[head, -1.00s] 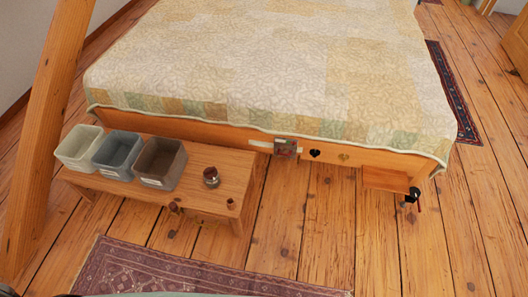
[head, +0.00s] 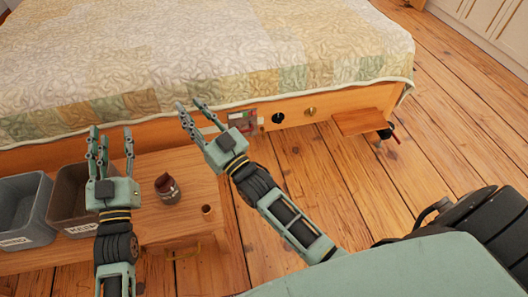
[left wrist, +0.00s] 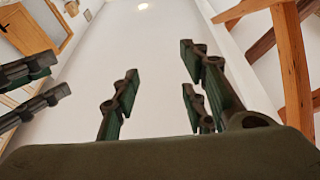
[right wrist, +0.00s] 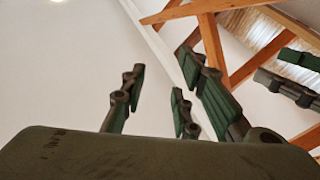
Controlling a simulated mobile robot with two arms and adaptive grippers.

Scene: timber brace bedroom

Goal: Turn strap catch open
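The strap catch (head: 242,121) is a small grey and reddish fitting on the bed's wooden footboard. A pale strap piece runs to its left, partly hidden behind my right gripper. Its exact lever position is too small to tell. My right gripper (head: 191,104) is open and empty, fingers pointing up, just left of the catch in the head view and apparently apart from it. My left gripper (head: 110,132) is open and empty over the low bench, further left. Both wrist views show spread fingers against wall and beams, with no catch in sight.
The low wooden bench (head: 150,222) holds a grey bin (head: 22,215), a dark brown bin (head: 70,190), a dark jar (head: 167,189) and a small wooden peg (head: 208,212). A small wooden shelf (head: 357,121) sticks out right of the catch. Floor at right is clear.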

